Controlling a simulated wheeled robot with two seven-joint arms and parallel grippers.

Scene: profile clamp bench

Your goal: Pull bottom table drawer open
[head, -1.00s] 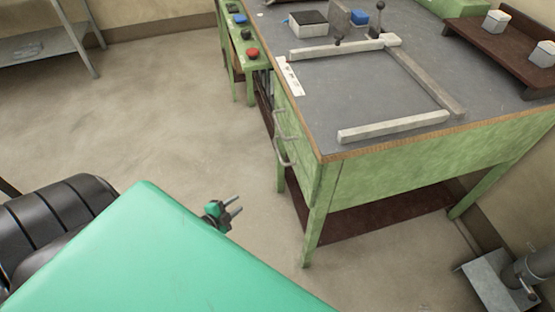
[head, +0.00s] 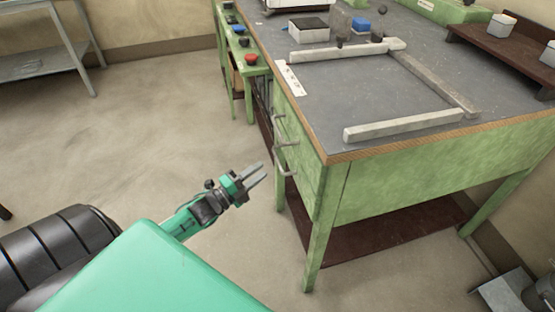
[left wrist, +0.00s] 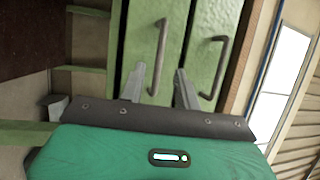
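The green table (head: 430,180) has two drawers on its left side, each with a grey bar handle. The bottom drawer handle (head: 286,160) sits below the top drawer handle (head: 279,124). Both drawers look shut. My left gripper (head: 260,173) is open and empty, a short way left of the bottom handle and pointing toward it. In the left wrist view the picture is turned sideways: the bottom handle (left wrist: 160,50) appears between the open fingers (left wrist: 160,75), beyond their tips, and the top handle (left wrist: 217,65) is to the right. My right gripper is out of view.
A wooden frame of pale bars (head: 400,131) lies on the grey tabletop. A narrow green stand with buttons (head: 250,60) adjoins the table's far left. A brown shelf (head: 380,228) runs under the table. The floor left of the table is clear.

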